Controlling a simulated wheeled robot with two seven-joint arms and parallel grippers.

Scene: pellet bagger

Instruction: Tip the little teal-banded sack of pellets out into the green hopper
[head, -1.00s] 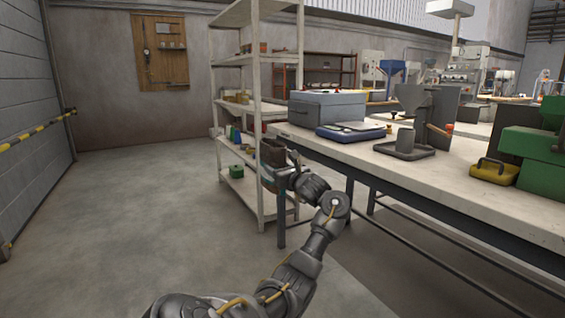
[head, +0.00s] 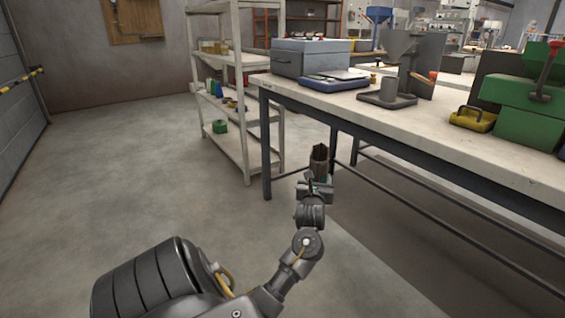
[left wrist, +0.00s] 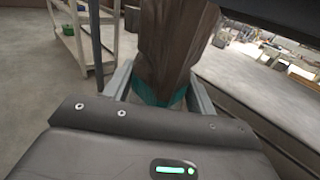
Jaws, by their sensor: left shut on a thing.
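My left gripper (head: 317,186) is shut on the small brown sack (head: 319,158), held upright in front of the workbench's near side and below its top. In the left wrist view the sack (left wrist: 172,42) stands between the two fingers, with its teal band (left wrist: 158,95) low between them. The sack's upper end is cut off there, and its contents are not visible. A green box-like unit (head: 528,112) with a red-knobbed lever stands on the bench at the right; I cannot tell whether it is the hopper. My right gripper is not in view.
The workbench (head: 440,146) holds a grey case (head: 311,59), a blue scale (head: 334,82), a grey cup on a tray (head: 388,97) and a yellow-handled item (head: 472,119). White shelving (head: 247,120) stands left of it. The floor at left is clear.

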